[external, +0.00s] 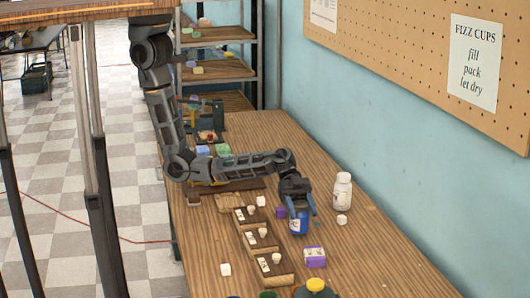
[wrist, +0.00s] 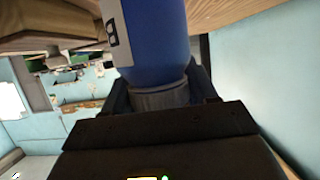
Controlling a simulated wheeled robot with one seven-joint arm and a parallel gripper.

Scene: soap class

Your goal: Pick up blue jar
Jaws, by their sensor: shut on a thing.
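The blue jar (external: 298,226) is near the middle of the wooden table in the external view, below my gripper (external: 299,207). My gripper points down and its two blue fingers are shut on the jar's upper part. In the wrist view the jar (wrist: 157,40) fills the top centre, with a white label bearing a dark letter at its left. Its grey cap (wrist: 160,98) sits between the dark fingers. The jar looks about upright. I cannot tell whether its base touches the table.
Small wooden trays (external: 262,238) line the left. The table's right front is clear.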

